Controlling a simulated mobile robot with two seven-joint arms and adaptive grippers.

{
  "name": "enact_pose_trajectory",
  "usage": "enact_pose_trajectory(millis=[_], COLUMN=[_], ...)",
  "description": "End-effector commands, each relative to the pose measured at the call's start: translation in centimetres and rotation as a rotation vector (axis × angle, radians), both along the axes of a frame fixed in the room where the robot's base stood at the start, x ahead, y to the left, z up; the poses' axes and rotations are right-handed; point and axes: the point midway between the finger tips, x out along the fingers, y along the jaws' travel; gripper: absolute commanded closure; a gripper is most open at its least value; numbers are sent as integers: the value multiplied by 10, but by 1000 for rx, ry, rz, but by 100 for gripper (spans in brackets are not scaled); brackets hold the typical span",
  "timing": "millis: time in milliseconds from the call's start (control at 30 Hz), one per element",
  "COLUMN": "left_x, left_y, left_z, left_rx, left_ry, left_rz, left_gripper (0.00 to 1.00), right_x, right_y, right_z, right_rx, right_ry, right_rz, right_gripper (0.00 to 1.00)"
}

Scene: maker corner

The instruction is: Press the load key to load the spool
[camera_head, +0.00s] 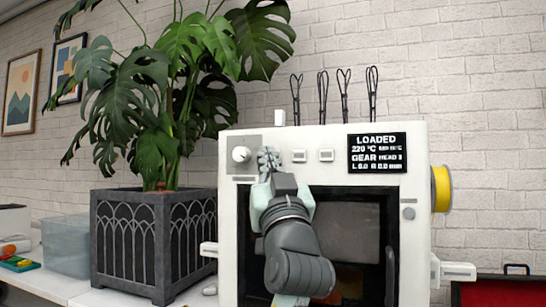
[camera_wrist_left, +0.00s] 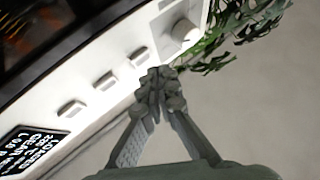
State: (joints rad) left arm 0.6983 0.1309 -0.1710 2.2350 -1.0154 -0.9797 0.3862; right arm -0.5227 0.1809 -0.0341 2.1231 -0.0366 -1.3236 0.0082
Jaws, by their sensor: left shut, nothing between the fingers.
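The white machine (camera_head: 228,200) stands on the bench, with a dial and small white keys along its upper front. Two keys show clearly, the middle key (camera_head: 299,155) and the right key (camera_head: 326,155). In the left wrist view a third key (camera_wrist_left: 138,56) sits nearest the dial. My left gripper (camera_head: 268,158) is shut and empty, its tips over that third key's place in the head view; I cannot tell whether they touch it. The display (camera_head: 377,153) reads "LOADED" and "220 °C". The yellow spool (camera_head: 441,188) is on the machine's right side. Key labels are unreadable.
The dial (camera_head: 240,154) is just left of my fingertips. A potted plant (camera_head: 155,240) stands close to the machine's left, leaves hanging near its top. A clear bin (camera_head: 66,246) is further left. An open red case (camera_head: 505,291) is at the lower right.

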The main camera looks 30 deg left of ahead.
Motion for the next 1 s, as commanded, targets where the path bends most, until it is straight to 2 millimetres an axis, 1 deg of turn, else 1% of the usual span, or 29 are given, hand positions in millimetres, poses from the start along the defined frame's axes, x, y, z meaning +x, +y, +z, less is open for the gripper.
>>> enact_pose_trajectory(millis=[300,433,600,1000], left_x=[-31,-41,-46,-46], left_y=[-8,-10,-11,-11], left_z=[0,0,0,0], left_rx=[-1,-1,-1,0], left_ry=[-1,0,-1,0], left_rz=[-2,-1,-1,0], left_gripper=[100,100,100,100], right_x=[0,0,0,0], right_y=[0,0,0,0], right_z=[2,2,2,2], right_rx=[0,0,0,0], right_ry=[0,0,0,0], right_rz=[0,0,0,0], right_gripper=[38,38,38,38])
